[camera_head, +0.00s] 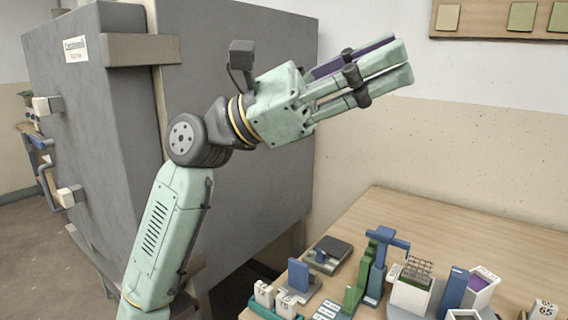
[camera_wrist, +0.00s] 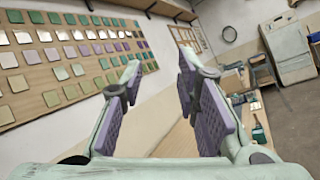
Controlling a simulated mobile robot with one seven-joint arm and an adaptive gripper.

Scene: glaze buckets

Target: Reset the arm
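My arm is raised in the head view, in front of a large grey kiln-like cabinet. My gripper (camera_head: 392,62) points to the upper right, high above the table and apart from everything. In the wrist view my gripper (camera_wrist: 160,90) shows two fingers with purple pads, spread well apart. Nothing is between the pads, so it is open and empty.
The grey cabinet (camera_head: 255,90) stands close behind my arm. A wooden table (camera_head: 400,215) at lower right holds a blue stand (camera_head: 380,262), a dark scale (camera_head: 328,255) and a white bucket (camera_head: 482,285). A tile board (camera_wrist: 75,65) hangs on the wall.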

